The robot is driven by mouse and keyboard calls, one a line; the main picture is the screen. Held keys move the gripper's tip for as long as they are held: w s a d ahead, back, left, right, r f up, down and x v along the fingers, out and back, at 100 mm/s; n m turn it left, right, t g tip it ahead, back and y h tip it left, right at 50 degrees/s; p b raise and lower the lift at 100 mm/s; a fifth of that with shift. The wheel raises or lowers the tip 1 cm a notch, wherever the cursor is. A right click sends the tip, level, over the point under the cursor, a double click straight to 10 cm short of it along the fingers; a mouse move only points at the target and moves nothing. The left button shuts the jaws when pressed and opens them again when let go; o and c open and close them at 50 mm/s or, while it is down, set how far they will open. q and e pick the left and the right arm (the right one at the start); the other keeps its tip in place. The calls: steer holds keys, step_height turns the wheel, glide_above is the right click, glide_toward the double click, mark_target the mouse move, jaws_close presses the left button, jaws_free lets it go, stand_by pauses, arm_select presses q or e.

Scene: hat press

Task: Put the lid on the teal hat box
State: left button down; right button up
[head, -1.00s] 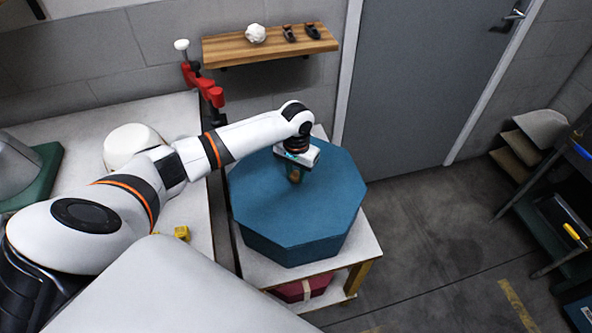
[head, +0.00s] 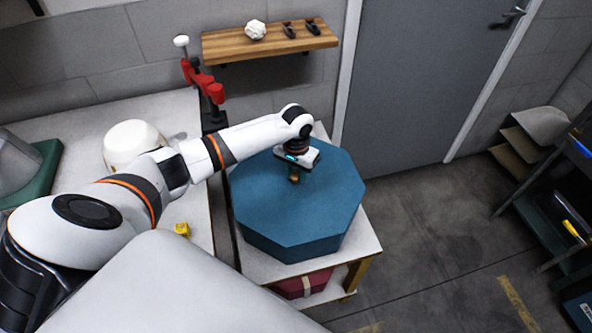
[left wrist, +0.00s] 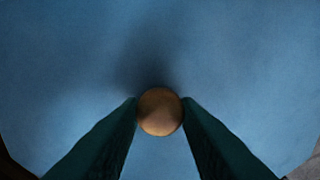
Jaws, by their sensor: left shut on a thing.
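The teal octagonal hat box (head: 290,243) stands on a small white-topped table. Its teal lid (head: 310,206) appears on top, with the edges lined up as far as I can see; any gap between lid and box cannot be made out. My left gripper (head: 295,177) points down over the lid and is shut on the lid's round knob. In the left wrist view the tan knob (left wrist: 160,111) sits between the two dark green fingertips, with the teal lid surface filling the background. My right gripper is not in view.
The small table (head: 362,245) has a lower shelf with a red box (head: 304,285). A white workbench (head: 190,115) at left holds a white hat form (head: 134,142) and a yellow block (head: 182,229). A red clamp (head: 203,82) stands behind. Open floor lies right.

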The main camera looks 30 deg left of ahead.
arm_select(q)
steer(key=c, duration=1)
jaws_free()
steer(key=shift+r, duration=0.1)
step_height(320, 180, up, 12)
